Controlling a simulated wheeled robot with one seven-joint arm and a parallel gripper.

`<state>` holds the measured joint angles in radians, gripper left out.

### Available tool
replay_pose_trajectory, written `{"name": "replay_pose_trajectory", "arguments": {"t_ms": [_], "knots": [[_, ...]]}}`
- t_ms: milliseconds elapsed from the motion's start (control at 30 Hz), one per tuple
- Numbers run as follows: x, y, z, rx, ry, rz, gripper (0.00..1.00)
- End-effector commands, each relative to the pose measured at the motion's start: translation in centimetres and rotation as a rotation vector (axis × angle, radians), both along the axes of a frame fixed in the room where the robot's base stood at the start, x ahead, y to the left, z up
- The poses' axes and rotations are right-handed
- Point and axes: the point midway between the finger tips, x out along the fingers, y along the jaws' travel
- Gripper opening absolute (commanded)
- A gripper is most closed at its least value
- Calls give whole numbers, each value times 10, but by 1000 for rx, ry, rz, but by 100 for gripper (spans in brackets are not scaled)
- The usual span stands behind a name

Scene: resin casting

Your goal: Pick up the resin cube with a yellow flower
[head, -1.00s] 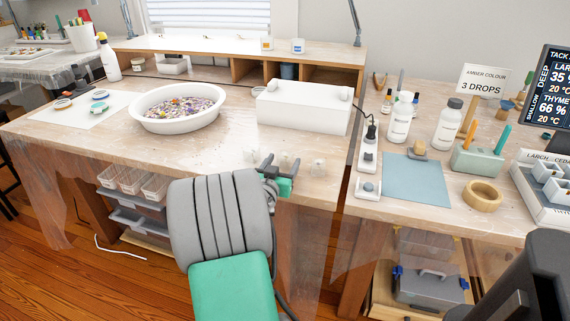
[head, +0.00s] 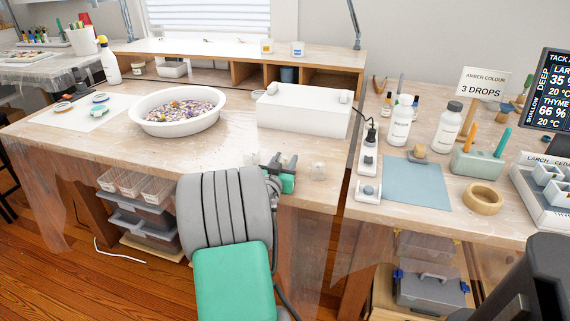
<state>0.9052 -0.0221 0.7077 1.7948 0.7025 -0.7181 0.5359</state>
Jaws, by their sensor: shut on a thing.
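Small clear resin cubes stand near the front edge of the table. One cube (head: 251,158) is left of my gripper and another cube (head: 318,170) is right of it. My gripper (head: 280,161) is low over the table between them, its jaws shut on a resin cube that is mostly hidden by the fingers. The flower colours inside the cubes are too small to tell, so I cannot see which one is yellow. I cannot tell whether the held cube is off the table.
A white basin (head: 149,125) of dried petals stands at the back left, and a white box (head: 303,108) is behind my gripper. White bottles (head: 400,122), a blue mat (head: 416,184) and a tape roll (head: 482,198) are on the right. The table's middle is fairly clear.

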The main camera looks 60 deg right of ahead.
Motion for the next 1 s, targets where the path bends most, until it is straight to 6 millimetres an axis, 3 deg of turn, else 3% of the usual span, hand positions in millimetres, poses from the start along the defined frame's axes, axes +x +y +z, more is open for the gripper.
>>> {"name": "replay_pose_trajectory", "arguments": {"t_ms": [233,633,800,1000], "knots": [[0,0,0,1,0,0,0],[0,0,10,-1,-1,0,0],[-2,0,39,-3,-2,-1,0],[-47,16,97,-7,-6,-6,0]]}}
